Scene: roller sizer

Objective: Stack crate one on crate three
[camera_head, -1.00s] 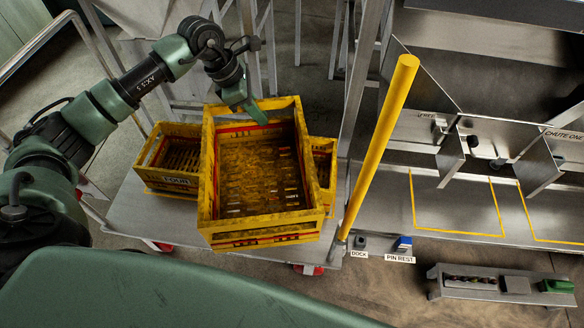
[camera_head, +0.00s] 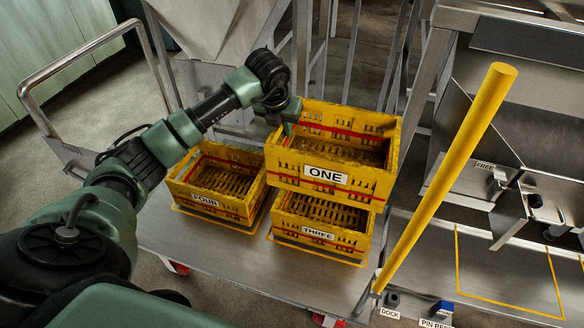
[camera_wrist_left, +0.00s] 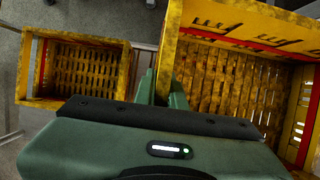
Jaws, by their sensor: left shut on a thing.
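Crate one (camera_head: 326,176) is a yellow crate with a red stripe and a white label reading ONE. It is in the middle of the head view, above and slightly behind crate three (camera_head: 318,233), whose interior shows below it. Whether the two touch I cannot tell. My left gripper (camera_head: 290,116) is shut on the left wall of crate one near its back corner. In the left wrist view the fingers (camera_wrist_left: 163,92) straddle that wall, and crate one (camera_wrist_left: 240,85) fills the right side. Crate three stands on the cart deck. My right gripper is not in view.
Crate four (camera_head: 216,190) stands left of crate three on the metal cart deck (camera_head: 250,262); it also shows in the left wrist view (camera_wrist_left: 85,70). A slanted yellow post (camera_head: 440,185) rises just right of the crates. The front of the deck is clear.

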